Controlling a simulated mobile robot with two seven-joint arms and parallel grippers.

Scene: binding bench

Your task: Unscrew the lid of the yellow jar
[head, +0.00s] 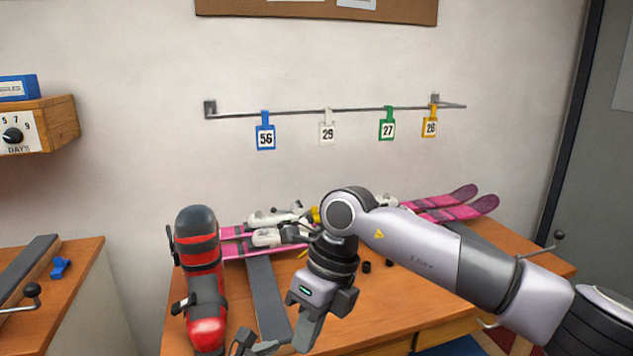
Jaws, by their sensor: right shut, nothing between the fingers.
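My right gripper (309,330) reaches in from the right over the front of the wooden bench (395,310). Its fingers point down and are shut with nothing between them. A small yellow item (315,214) shows just left of my right arm's elbow, at the back of the bench. It is mostly hidden by the arm and other gear, so I cannot tell whether it is the yellow jar. No lid can be made out.
A red and black ski boot (199,255) stands at the bench's left. Pink skis (450,204) with white bindings lie across the back, and a dark grey bar (268,295) lies in front. Small black pieces (366,267) lie near the middle. Numbered tags (265,137) hang from a wall rail.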

